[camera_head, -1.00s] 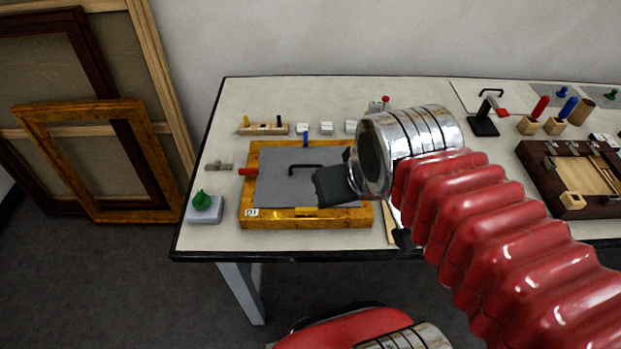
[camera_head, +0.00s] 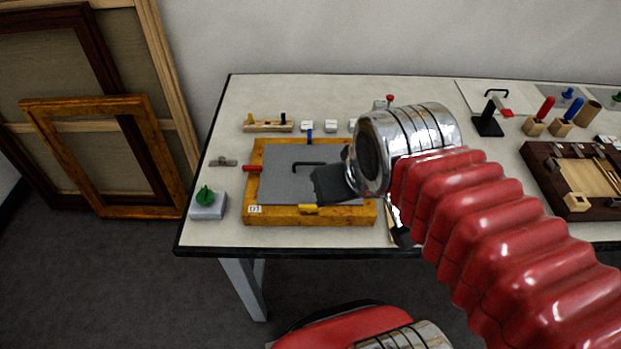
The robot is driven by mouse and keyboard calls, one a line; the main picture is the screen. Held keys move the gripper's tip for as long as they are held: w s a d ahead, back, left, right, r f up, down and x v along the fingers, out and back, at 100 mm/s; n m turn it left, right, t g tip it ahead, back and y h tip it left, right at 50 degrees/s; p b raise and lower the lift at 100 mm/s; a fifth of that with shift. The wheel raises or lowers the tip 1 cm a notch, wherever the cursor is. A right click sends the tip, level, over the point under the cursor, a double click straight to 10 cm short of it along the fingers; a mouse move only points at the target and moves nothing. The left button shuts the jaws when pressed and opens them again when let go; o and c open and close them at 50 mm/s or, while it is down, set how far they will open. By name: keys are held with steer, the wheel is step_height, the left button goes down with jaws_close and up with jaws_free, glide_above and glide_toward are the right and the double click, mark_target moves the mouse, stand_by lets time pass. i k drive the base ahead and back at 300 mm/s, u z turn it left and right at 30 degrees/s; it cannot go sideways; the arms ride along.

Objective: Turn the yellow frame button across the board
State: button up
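The gilt frame (camera_head: 252,190) lies flat on the table, with a grey board (camera_head: 280,190) inside it. The yellow button (camera_head: 308,210) is on the frame's near side, by the inner edge. It appears slightly angled, and its right end is close to or behind my gripper. A red button (camera_head: 252,168) is on the left side and a blue button (camera_head: 309,137) on the far side.
A black handle (camera_head: 308,163) stands on the board. A green knob (camera_head: 205,196) on a grey block is at left. A wooden peg strip (camera_head: 267,126) and small white blocks (camera_head: 307,126) lie behind. A dark wooden tray (camera_head: 543,160) is at right.

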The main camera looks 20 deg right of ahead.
mark_target(309, 208)
steer(key=u, duration=1.2)
steer(key=k, duration=1.15)
steer(key=z, duration=0.7)
steer(key=i, duration=1)
steer(key=z, duration=0.05)
